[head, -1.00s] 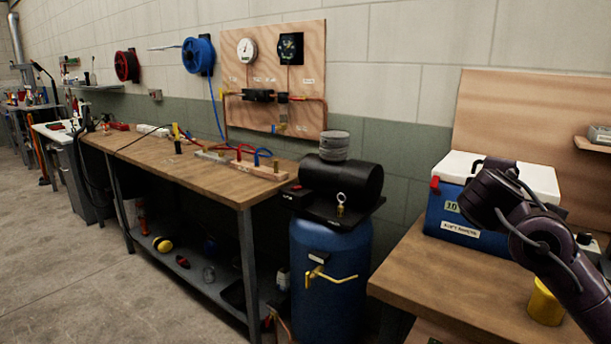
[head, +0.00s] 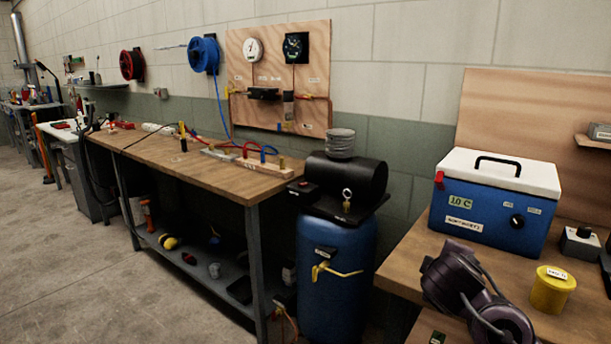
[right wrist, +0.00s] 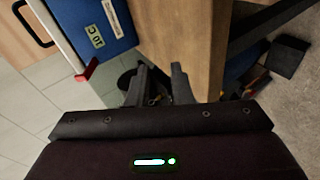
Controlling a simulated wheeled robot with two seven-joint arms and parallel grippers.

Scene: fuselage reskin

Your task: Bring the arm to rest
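My right arm (head: 465,285) shows in the head view at the lower right, low over the front of the right wooden bench (head: 405,262). The wooden bench edge (right wrist: 188,35) lies just beyond the fingers in that view. My left arm and left gripper are in neither current view.
A blue cool box (head: 485,213) with a white lid stands on the right bench, beside a yellow pot (head: 551,290) and a small grey box (head: 580,243). A blue tank (head: 335,270) stands left of the bench. A long workbench (head: 215,180) runs further left, with open floor before it.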

